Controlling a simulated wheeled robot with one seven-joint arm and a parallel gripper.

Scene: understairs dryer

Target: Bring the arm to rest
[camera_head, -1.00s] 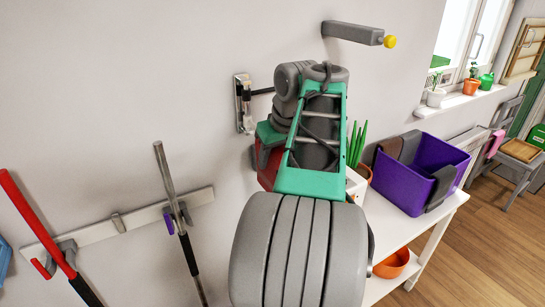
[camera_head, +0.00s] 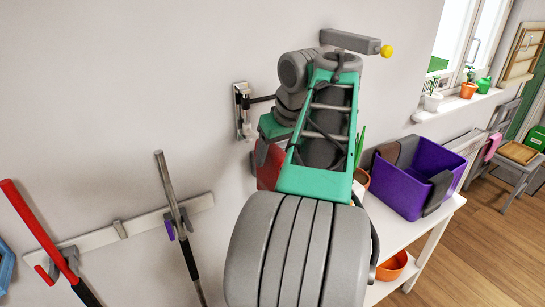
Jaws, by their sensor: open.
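My arm fills the middle of the view, with a wide grey ribbed link at the bottom and a green and grey link above it. The upper end of the arm stands in front of the pale wall. My gripper's fingers cannot be made out; the arm links hide that area. A metal wall fitting (camera_head: 242,111) is just left of the arm's upper end, with a dark bar running from it toward the arm. Whether they touch cannot be told.
A grey bar with a yellow tip (camera_head: 387,51) juts from the wall close to the arm's top. A purple bin (camera_head: 410,190) stands on a white table (camera_head: 395,224) at right. An orange bowl (camera_head: 391,266) is below. A wall rack (camera_head: 97,238) holds long-handled tools at left.

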